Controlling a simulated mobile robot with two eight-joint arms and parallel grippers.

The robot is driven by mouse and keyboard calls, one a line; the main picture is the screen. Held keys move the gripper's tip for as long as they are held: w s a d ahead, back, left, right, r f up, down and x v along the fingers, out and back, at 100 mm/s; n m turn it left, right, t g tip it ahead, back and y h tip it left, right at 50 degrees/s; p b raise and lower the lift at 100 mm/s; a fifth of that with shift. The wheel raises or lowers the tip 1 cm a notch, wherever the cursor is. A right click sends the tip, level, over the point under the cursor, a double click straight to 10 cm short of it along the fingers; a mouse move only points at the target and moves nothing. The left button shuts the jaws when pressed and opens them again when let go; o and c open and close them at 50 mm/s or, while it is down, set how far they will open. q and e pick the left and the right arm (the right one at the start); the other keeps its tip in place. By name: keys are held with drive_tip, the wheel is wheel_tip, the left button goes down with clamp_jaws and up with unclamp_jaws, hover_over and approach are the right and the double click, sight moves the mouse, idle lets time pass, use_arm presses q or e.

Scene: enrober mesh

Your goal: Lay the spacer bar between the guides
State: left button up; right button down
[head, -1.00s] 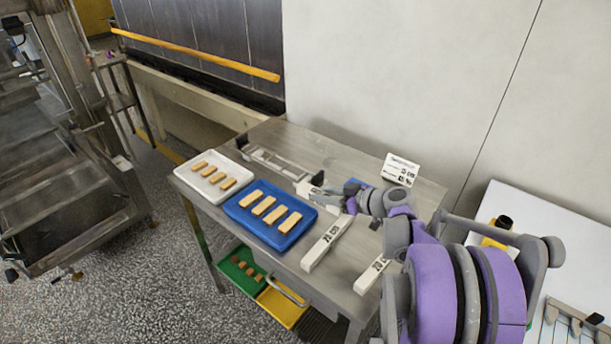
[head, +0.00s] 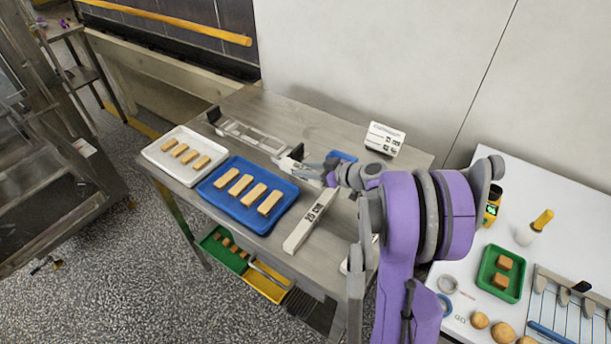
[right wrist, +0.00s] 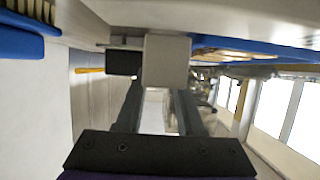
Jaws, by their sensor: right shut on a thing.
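My right gripper (head: 309,170) is shut on a pale bar (head: 288,163), taken to be the spacer bar, just over the table at the near right end of the metal guides (head: 250,136). In the right wrist view the bar's blunt pale end (right wrist: 167,60) shows between the two dark fingers (right wrist: 157,105). I cannot tell whether the bar touches the guides or the table. A white bar with dark length print (head: 311,222) lies on the table to the right of the blue tray. My left gripper is not in view.
A blue tray (head: 222,204) and a white tray (head: 158,160), both with biscuits, stand in front of the guides. A sign card (head: 384,138) stands behind my arm. Green (head: 222,252) and yellow (head: 262,290) trays sit below. A white table (head: 570,190) is at the right.

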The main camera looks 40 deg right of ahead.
drive_tip(key=shift+f, duration=1.6)
drive_tip(key=c, duration=0.8)
unclamp_jaws()
drive_tip(key=shift+f, duration=0.1)
